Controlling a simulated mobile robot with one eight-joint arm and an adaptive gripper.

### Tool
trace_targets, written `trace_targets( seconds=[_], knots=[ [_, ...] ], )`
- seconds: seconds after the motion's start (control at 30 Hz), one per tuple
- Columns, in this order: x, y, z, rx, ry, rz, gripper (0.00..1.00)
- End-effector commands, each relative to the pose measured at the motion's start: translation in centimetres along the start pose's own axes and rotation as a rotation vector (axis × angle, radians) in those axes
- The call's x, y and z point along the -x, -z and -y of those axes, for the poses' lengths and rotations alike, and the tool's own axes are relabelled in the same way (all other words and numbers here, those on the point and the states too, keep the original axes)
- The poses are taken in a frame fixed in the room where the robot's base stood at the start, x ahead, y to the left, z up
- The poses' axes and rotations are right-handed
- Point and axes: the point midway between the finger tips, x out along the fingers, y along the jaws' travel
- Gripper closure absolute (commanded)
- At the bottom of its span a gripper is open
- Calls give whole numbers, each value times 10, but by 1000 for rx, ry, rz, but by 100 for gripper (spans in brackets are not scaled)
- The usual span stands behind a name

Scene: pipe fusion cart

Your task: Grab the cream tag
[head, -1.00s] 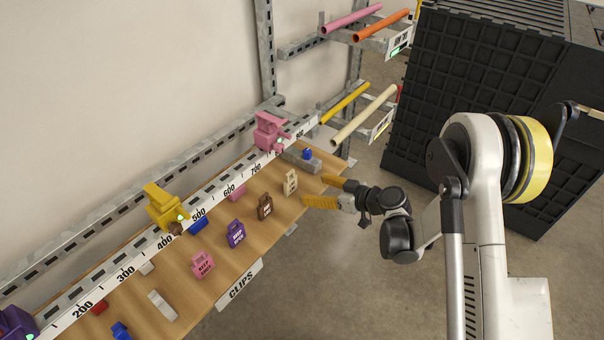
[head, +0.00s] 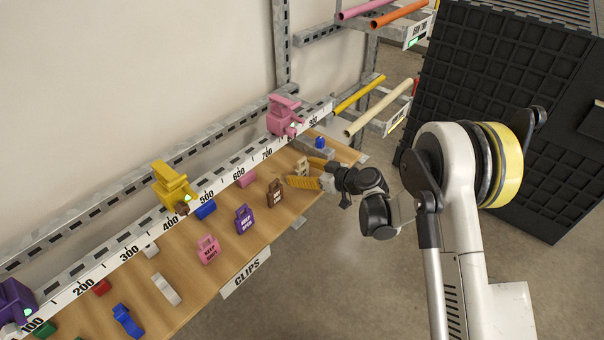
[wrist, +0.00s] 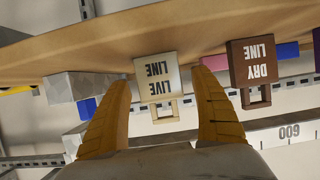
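The cream tag (head: 302,167) stands near the right end of the wooden shelf in the head view, partly hidden by my gripper (head: 300,172). In the wrist view the cream tag (wrist: 157,88) appears upside down, marked "LIVE LINE", with its loop handle lower in the picture. My gripper's two yellow fingers (wrist: 160,84) are open, one on each side of the tag. A gap shows on both sides, wider on the right. I cannot tell how deep the tag sits between the fingers.
A brown "DRY LINE" tag (wrist: 252,62) is close beside the right finger in the wrist view; it also shows in the head view (head: 275,193). Purple (head: 244,219) and pink (head: 208,249) tags stand farther left. A grey block (wrist: 85,87) lies on the other side.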

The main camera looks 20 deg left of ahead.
Motion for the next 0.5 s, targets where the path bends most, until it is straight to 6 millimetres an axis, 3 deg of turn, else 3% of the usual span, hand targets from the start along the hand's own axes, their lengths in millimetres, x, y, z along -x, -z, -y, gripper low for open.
trace_targets(
  seconds=[0.03, 0.1, 0.13, 0.5],
  knots=[
    [0, 0, 0, 0, 0, 0, 42],
    [0, 0, 0, 0, 0, 0, 63],
    [0, 0, 0, 0, 0, 0, 67],
    [1, 1, 0, 0, 0, 0, 67]
  ],
)
